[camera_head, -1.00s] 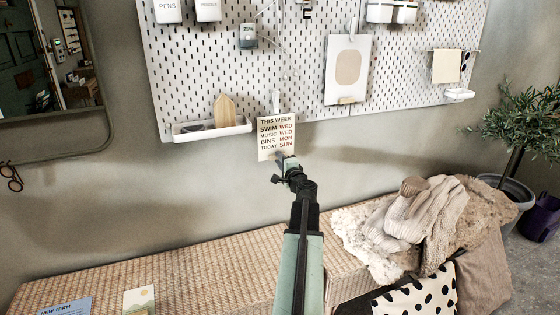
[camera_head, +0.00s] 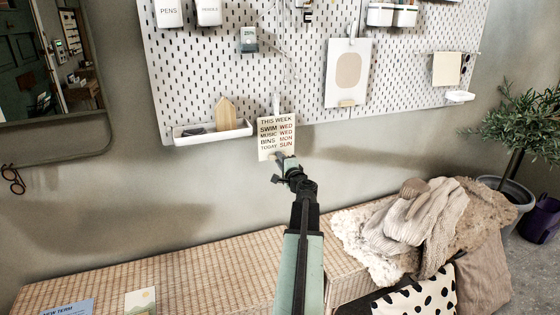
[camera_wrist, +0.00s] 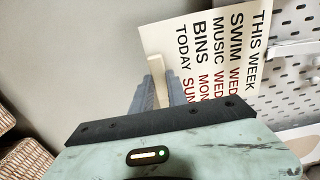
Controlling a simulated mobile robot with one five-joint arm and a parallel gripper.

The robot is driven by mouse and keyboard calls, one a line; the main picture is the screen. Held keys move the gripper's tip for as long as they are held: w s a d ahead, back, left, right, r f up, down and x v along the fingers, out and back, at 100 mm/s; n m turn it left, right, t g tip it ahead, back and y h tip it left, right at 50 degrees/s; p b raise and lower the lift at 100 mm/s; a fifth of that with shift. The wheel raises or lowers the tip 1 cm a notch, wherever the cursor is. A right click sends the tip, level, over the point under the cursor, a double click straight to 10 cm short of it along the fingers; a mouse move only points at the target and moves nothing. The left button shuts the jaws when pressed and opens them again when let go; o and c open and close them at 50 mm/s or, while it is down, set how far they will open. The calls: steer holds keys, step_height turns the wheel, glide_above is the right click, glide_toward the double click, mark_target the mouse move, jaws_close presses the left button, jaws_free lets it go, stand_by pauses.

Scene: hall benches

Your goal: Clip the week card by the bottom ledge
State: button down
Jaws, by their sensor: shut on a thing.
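The week card (camera_head: 277,137) is a cream card with black and red print, "THIS WEEK" at its top. It is upright at the lower edge of the white pegboard, just right of the ledge tray. A pale clip (camera_head: 276,104) shows at its top edge. In the wrist view the card (camera_wrist: 215,45) appears turned sideways, and a pale tab (camera_wrist: 157,72) stands between the grey fingers (camera_wrist: 150,95) of my gripper. The fingertips are partly hidden in the head view.
A white ledge tray (camera_head: 213,133) with a wooden house shape (camera_head: 225,114) is left of the card. A picture sheet (camera_head: 347,72) hangs to the right. The wall beneath the pegboard is bare.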

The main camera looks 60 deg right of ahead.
steer(key=shift+r+p, duration=1.05)
steer(key=shift+r, duration=0.1)
steer(key=c, duration=1.2)
jaws_free()
steer(key=shift+c, duration=0.2)
steer(key=shift+s, duration=0.1)
steer(key=v, duration=0.7)
steer(key=shift+s+a, duration=0.25)
steer(key=shift+w, duration=0.1)
